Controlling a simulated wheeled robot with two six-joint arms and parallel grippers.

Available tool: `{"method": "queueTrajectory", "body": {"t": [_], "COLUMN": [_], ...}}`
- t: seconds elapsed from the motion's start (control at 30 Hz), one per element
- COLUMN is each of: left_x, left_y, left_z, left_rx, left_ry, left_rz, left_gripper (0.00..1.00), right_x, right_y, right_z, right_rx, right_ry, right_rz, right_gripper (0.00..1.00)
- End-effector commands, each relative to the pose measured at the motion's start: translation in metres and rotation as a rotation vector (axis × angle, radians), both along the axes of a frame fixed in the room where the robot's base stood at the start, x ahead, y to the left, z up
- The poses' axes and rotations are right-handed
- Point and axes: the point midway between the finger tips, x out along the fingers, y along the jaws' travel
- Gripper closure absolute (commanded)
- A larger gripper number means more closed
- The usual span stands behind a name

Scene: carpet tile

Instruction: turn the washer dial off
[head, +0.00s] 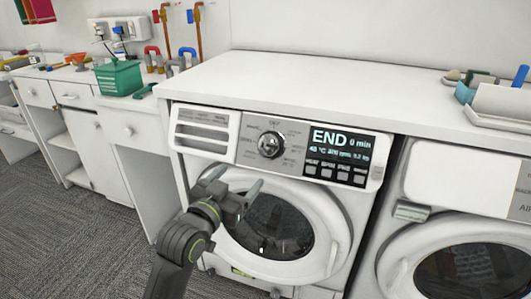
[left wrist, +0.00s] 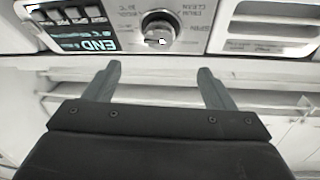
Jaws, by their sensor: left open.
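The washer (head: 190,165) is a white front loader with a round dark door under its panel. Its dial (head: 270,144) is a round silver knob on a grey panel with printed labels around it. The display (head: 340,145) reads END and 0 min. My left gripper (head: 240,190) is open and empty, in front of the washer, below and left of the dial and apart from it. In the left wrist view the dial (left wrist: 159,29) shows upside down beyond the two fingertips (left wrist: 158,72). My right gripper is not in view.
A second white machine (head: 465,215) stands at the right. The white worktop (head: 300,85) above holds a tray (head: 500,105) at its right end. At the left, a counter carries a green box (head: 119,78). Grey carpet (head: 75,240) lies open at the lower left.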

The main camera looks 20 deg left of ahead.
Motion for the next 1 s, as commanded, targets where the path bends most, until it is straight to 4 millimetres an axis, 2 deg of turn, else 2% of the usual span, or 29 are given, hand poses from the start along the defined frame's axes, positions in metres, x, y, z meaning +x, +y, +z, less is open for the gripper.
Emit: {"method": "queueTrajectory", "body": {"t": [0.2,0.6,0.8,1.0], "left_x": [0.045,0.114,0.132,0.138], "left_y": [-0.007,-0.017,-0.02,-0.02], "left_z": [0.0,0.0,-0.001,-0.001], "left_rx": [0.0,0.0,-0.001,-0.001], "left_ry": [0.0,0.001,0.002,0.001], "left_rz": [0.0,0.001,0.001,0.001], "left_gripper": [0.23,0.23,0.23,0.23], "right_x": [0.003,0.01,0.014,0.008], "right_y": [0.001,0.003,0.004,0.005], "right_z": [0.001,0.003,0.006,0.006], "right_rx": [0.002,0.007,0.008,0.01], "right_ry": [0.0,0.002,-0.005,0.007], "right_rz": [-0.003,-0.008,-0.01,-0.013], "right_gripper": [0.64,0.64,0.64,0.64]}}
